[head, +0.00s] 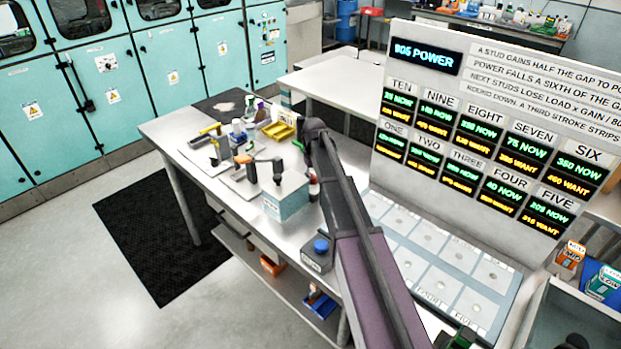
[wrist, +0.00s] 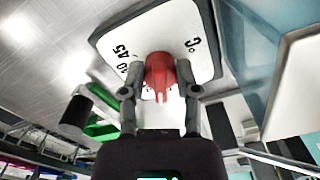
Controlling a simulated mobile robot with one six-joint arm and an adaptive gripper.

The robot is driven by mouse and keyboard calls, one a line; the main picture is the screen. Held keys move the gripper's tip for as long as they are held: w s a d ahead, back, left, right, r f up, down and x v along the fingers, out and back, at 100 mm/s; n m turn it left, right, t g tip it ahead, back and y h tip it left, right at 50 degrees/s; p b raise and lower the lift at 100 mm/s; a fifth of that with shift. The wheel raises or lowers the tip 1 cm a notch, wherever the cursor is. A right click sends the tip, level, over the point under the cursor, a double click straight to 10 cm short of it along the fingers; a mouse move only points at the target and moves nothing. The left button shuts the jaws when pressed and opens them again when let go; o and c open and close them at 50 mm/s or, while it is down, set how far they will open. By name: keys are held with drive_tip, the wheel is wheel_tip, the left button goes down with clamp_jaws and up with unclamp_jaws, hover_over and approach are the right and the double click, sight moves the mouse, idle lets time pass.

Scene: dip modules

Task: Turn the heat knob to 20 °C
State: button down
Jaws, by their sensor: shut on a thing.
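The red heat knob (wrist: 160,70) is in the middle of the wrist view, on a white dial plate (wrist: 122,40) with dark printed figures. A "45" and a "°C" mark are legible; another figure beside the 45 is partly hidden by a finger. My gripper (wrist: 160,88) has one finger on each side of the knob and is shut on it. I cannot tell which figure the knob points to. In the head view my arm reaches over the bench, and the knob and fingertips cannot be made out clearly.
A white and teal box (head: 286,197) stands on the bench near my arm, with a blue-buttoned block (head: 318,253) closer. Tools and bottles crowd the bench's left part. A large display board (head: 480,120) rises on the right behind a pad tray (head: 440,265).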

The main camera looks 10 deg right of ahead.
drive_tip(key=n, duration=0.4)
drive_tip(key=shift+w, duration=0.2)
drive_tip(key=shift+n, duration=1.7)
drive_tip(key=shift+c, duration=1.8)
unclamp_jaws()
drive_tip(key=shift+a, duration=0.1)
drive_tip(key=shift+s, duration=0.1)
drive_tip(key=shift+r, duration=0.15)
